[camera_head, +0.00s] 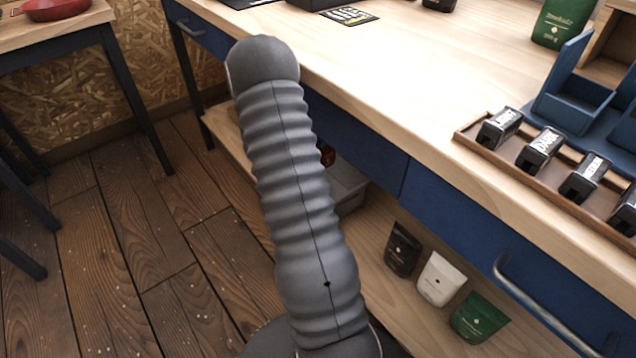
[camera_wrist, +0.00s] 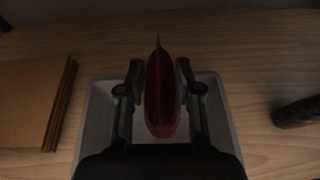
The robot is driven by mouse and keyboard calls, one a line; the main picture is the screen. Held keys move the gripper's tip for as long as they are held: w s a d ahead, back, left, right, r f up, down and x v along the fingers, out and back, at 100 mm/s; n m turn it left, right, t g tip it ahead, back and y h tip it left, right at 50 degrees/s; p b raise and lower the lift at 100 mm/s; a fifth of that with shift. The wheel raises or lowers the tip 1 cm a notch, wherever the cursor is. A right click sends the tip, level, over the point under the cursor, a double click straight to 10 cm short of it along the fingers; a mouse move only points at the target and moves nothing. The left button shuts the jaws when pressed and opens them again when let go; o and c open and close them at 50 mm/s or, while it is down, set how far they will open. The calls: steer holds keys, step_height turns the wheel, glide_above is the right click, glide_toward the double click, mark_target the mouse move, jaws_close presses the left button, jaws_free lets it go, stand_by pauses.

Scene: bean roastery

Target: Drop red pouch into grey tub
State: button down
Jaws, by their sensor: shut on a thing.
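The red pouch (camera_wrist: 160,100) is held upright between the two fingers of my gripper (camera_wrist: 161,78) in the wrist view. The grey tub (camera_wrist: 95,118) lies below the pouch and fingers on a wooden surface, its pale rim showing on both sides. The pouch hides much of the tub's inside, and its exact height above the tub is unclear. In the head view the grey tub (camera_head: 347,188) stands on the lower shelf, partly behind my arm. A small piece of the red pouch (camera_head: 327,155) shows just above it. My gripper is hidden there.
Black (camera_head: 402,250), white (camera_head: 440,279) and green (camera_head: 479,318) pouches stand on the lower shelf. The blue drawer front (camera_head: 440,205) and worktop overhang that shelf. In the wrist view, a brown flat stack (camera_wrist: 28,100) lies left of the tub and a dark rounded thing (camera_wrist: 297,112) right.

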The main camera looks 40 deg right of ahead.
steer(key=shift+s+f+b, duration=0.1)
steer(key=shift+f+b, duration=1.4)
steer(key=shift+f, duration=1.5)
steer(key=c, duration=0.7)
jaws_free()
steer(key=v, duration=1.2)
